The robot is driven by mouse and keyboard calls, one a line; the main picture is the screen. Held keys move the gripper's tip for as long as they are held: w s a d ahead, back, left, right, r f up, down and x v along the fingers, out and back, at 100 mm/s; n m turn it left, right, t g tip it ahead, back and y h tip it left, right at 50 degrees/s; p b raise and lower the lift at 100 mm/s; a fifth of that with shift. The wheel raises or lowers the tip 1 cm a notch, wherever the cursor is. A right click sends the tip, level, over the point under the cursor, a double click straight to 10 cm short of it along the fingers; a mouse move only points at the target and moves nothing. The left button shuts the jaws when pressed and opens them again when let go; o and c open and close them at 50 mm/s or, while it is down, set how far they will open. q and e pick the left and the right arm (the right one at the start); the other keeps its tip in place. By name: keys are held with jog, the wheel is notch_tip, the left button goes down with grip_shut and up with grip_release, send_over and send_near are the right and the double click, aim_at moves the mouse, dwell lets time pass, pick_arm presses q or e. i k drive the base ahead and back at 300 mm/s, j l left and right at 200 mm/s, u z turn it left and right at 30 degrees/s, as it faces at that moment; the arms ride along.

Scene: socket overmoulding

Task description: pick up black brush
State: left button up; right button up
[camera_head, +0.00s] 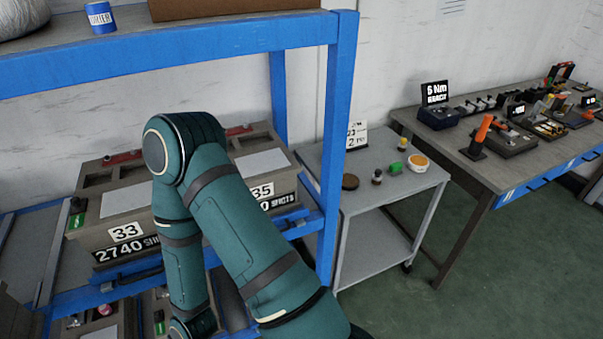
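I cannot make out a black brush for certain. A small dark upright item with a pale top (377,177) stands on the grey cart (370,205), and it is too small to tell whether it is a brush. One of my teal arms fills the middle of the view, bent at the elbow, with its forearm running down past the bottom edge. Neither of my grippers shows. The arm hides part of the blue rack and the mould boxes behind it.
The cart also holds a brown disc (350,182), a green block (396,168) and an orange-and-white round item (419,162). A blue rack (340,130) with mould boxes (125,205) stands left. A workbench (488,172) with tools stands right. Green floor (500,270) is open in front.

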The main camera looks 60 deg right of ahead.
aim_at(377, 178)
jog(key=z, duration=2.6)
jog(key=u, duration=2.8)
jog(key=z, duration=2.7)
